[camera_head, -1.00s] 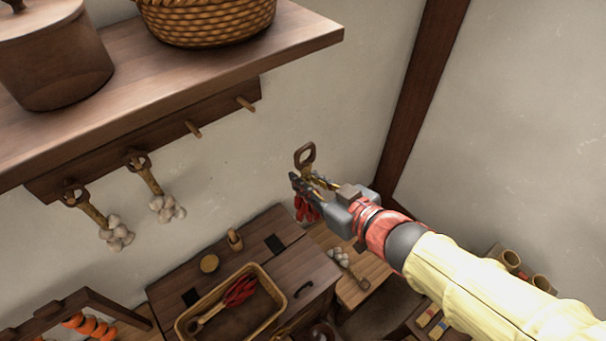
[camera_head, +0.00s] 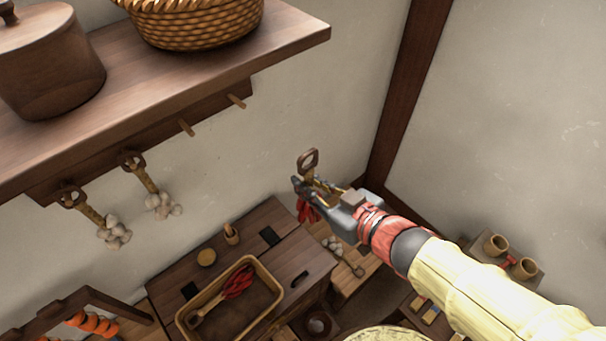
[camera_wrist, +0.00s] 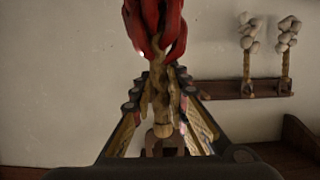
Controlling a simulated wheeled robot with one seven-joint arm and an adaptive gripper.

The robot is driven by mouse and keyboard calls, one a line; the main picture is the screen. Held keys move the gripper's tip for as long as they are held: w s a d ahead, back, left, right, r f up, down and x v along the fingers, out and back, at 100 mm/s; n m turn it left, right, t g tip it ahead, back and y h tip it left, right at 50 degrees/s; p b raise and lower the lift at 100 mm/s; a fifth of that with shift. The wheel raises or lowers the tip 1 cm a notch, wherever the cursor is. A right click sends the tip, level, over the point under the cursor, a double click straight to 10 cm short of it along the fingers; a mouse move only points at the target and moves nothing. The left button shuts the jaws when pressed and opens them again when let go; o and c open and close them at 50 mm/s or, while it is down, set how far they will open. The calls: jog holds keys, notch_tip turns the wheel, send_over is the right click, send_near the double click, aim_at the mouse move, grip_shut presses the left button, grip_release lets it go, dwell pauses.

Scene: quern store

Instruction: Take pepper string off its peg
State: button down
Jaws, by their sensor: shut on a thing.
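The pepper string (camera_head: 308,211) has a brown loop at its top, a tan stem and red peppers below. My gripper (camera_head: 312,186) is shut on its stem and holds it in the air, to the right of the peg rail and clear of it. In the wrist view the red peppers (camera_wrist: 155,25) and tan stem (camera_wrist: 160,85) sit between the fingers. Two pegs are bare, a left one (camera_head: 186,127) and a right one (camera_head: 237,101). Two garlic strings hang on the other pegs, one at far left (camera_head: 113,236) and one beside it (camera_head: 162,205).
A shelf (camera_head: 215,72) above the pegs carries a pot (camera_head: 52,68) and a basket (camera_head: 195,22). Below, a wooden chest (camera_head: 265,215) bears a tray (camera_head: 262,268) with another red pepper string (camera_head: 236,281). Cups (camera_head: 495,244) stand at the right.

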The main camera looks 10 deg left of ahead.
jog(key=shift+s+d+p, duration=0.75)
jog(key=shift+s+d, duration=0.35)
jog(key=shift+d, duration=0.25)
